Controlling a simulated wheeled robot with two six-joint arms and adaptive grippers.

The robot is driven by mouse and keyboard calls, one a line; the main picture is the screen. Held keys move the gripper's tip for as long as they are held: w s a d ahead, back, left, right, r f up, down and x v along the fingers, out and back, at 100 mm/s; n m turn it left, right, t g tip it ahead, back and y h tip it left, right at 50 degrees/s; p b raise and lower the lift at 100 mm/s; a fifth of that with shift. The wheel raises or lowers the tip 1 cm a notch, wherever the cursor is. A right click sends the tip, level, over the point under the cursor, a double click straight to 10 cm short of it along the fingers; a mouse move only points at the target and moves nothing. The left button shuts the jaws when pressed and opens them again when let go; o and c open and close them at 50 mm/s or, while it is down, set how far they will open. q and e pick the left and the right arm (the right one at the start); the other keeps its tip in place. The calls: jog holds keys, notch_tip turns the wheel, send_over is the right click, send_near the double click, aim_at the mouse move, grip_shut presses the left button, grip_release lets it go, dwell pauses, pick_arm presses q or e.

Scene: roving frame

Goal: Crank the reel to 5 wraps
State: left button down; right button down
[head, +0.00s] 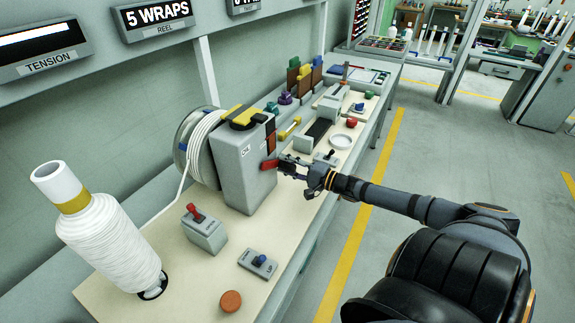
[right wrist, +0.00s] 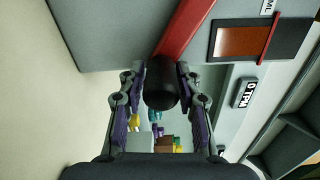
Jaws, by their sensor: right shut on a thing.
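The reel (head: 199,150) stands on the back side of a grey box (head: 240,170) and carries white line. A red crank arm (head: 269,164) sticks out of the box's near right side and also shows in the right wrist view (right wrist: 185,25). My right gripper (head: 287,170) is at the end of the crank. Its fingers are shut on the black crank knob (right wrist: 161,85), one on each side. The reel display (head: 157,13) reads "5 WRAPS". My left gripper is not in view.
A large white spool (head: 108,240) stands at the bench's left, its line running to the reel. A tension display (head: 40,47) hangs above. The floor at right is clear.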

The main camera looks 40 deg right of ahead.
jog(key=shift+s+a, duration=0.1)
jog(key=shift+a, duration=0.1)
jog(key=c, duration=1.3)
grip_release()
jog(key=shift+o, duration=1.3)
jog(key=shift+a+r, duration=0.15)
jog(key=shift+r, duration=0.1)
